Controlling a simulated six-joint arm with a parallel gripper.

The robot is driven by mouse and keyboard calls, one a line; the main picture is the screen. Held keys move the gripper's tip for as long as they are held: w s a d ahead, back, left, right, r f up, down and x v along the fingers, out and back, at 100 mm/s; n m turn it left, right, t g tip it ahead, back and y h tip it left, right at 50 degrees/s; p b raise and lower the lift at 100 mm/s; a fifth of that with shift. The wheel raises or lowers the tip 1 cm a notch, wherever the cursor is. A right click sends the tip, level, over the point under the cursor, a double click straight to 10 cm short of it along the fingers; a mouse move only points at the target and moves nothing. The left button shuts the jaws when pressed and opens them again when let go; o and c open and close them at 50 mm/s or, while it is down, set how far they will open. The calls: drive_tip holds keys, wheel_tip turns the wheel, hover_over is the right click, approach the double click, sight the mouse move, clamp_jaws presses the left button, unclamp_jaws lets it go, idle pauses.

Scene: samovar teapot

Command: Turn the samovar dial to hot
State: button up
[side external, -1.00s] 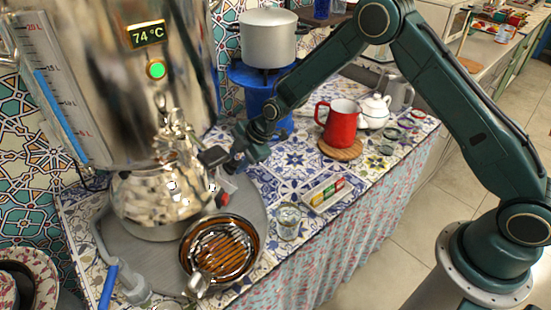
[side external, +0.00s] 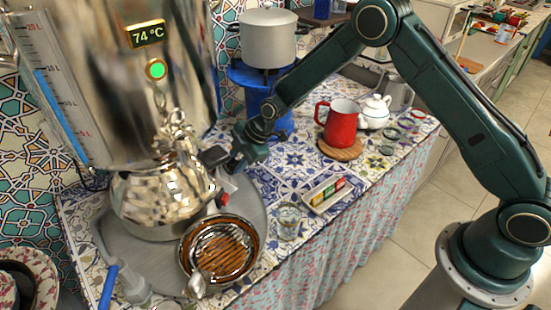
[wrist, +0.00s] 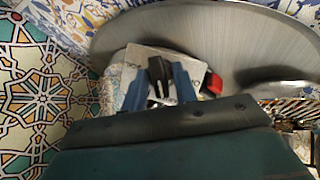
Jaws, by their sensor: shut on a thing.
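The large shiny samovar (side external: 110,90) stands at the left in the side view, with a lit display of 74 °C and a green round light. A grey control box (wrist: 135,68) with a red part (wrist: 213,84) lies beyond my fingers in the wrist view; the red part also shows low beside the samovar base in the side view (side external: 222,200). My gripper (wrist: 162,88) is at this box with its blue-sided fingers close together, shut on the dial. The fingers hide most of the dial, so I cannot read its setting.
A round metal tray (side external: 258,215) carries the samovar base and a brown slatted bowl (side external: 220,250). A small glass (side external: 288,220), a white dish (side external: 326,193) and a red jug (side external: 341,122) stand to the right. A pot (side external: 267,38) is behind.

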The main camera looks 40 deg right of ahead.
drive_tip(key=m+g, duration=0.1)
drive_tip(key=m, duration=0.1)
drive_tip(key=m+g, duration=0.1)
drive_tip(key=m, duration=0.1)
drive_tip(key=shift+w+d+m+g+y, duration=0.1)
drive_tip(key=shift+w+m+g+y, duration=0.1)
drive_tip(key=shift+m+g+y, duration=0.15)
drive_tip(key=shift+w+d+m+g+y, duration=0.1)
drive_tip(key=shift+m+g+y, duration=0.3)
drive_tip(key=shift+m, duration=0.7)
drive_tip(key=shift+m+g+y, duration=0.35)
drive_tip(key=shift+m, duration=0.7)
drive_tip(key=o, duration=0.6)
drive_tip(key=shift+r, duration=0.1)
drive_tip(key=v, duration=1.3)
drive_tip(key=shift+w+d+r, duration=0.1)
drive_tip(key=shift+d+r, duration=0.05)
drive_tip(key=shift+r, duration=0.15)
drive_tip(key=shift+r, duration=0.1)
